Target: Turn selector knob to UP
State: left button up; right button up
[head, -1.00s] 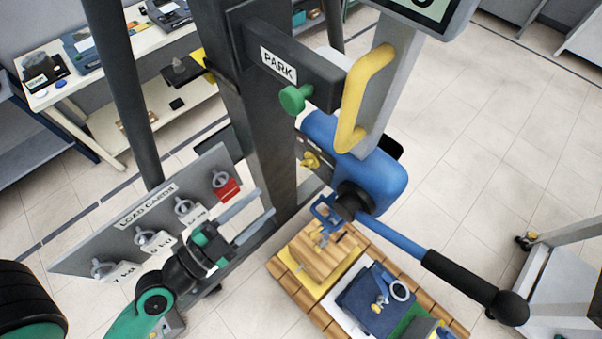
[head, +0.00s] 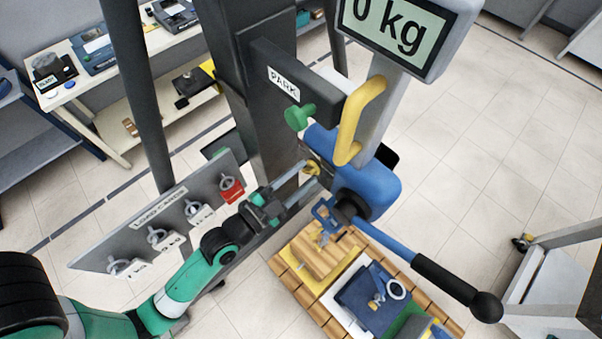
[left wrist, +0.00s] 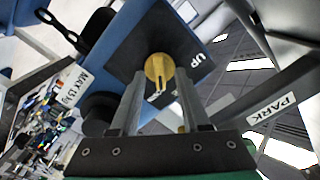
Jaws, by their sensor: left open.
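The yellow selector knob (head: 312,167) sits on the dark plate at the left side of the blue hoist body (head: 375,188). In the left wrist view the knob (left wrist: 158,67) is nearly centred on its dark plate, with a white UP label (left wrist: 198,61) to its right. A pale mark shows on the knob's lower edge. My left gripper (head: 308,177) is open in front of the knob. In the left wrist view its two fingers (left wrist: 158,82) stand on either side of the knob's lower part; I cannot tell whether they touch it. My right gripper is not in view.
The LOAD CARDS panel (head: 130,235) is left of my left arm. A green knob (head: 299,117) under the PARK arm (head: 290,78), a yellow handle (head: 358,120) and a 0 kg display (head: 405,35) are above. A black-gripped blue lever (head: 440,275) and a loaded pallet (head: 300,285) are below.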

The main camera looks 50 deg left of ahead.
pick_arm(q)
grip_shut()
jog(key=shift+n, duration=0.4)
jog(key=n, duration=0.2)
jog(key=shift+r+n+p, duration=0.1)
jog(key=shift+n+p, duration=0.2)
jog(key=n+p, duration=0.1)
jog(key=n, duration=0.3)
jog(key=shift+a+n, duration=0.1)
jog(key=shift+n, duration=0.2)
jog(key=n, duration=0.4)
jog(key=shift+a+p, duration=0.1)
jog(key=shift+p, duration=0.3)
jog(key=shift+n+p, duration=0.3)
jog(key=shift+n, duration=1.6)
